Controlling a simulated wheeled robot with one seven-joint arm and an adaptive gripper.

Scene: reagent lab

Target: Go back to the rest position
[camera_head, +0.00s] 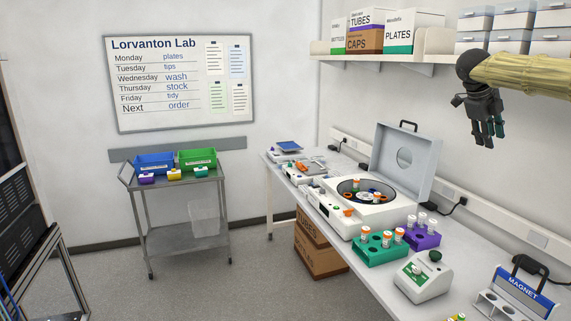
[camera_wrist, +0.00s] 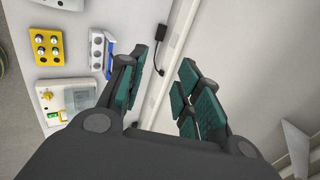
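My gripper (camera_head: 489,132) is in the upper right of the head view, raised well above the bench and below the wall shelf. It points downward. My arm, in a yellowish sleeve, comes in from the right edge.
The white bench (camera_head: 373,284) holds an open centrifuge (camera_head: 347,218), a green rack (camera_head: 378,252) of tubes, a purple rack (camera_head: 424,238), a small mixer (camera_head: 423,276) and a magnet stand (camera_head: 513,293). A shelf (camera_head: 436,42) holds boxes. A cart (camera_head: 186,240) stands left; open floor lies between.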

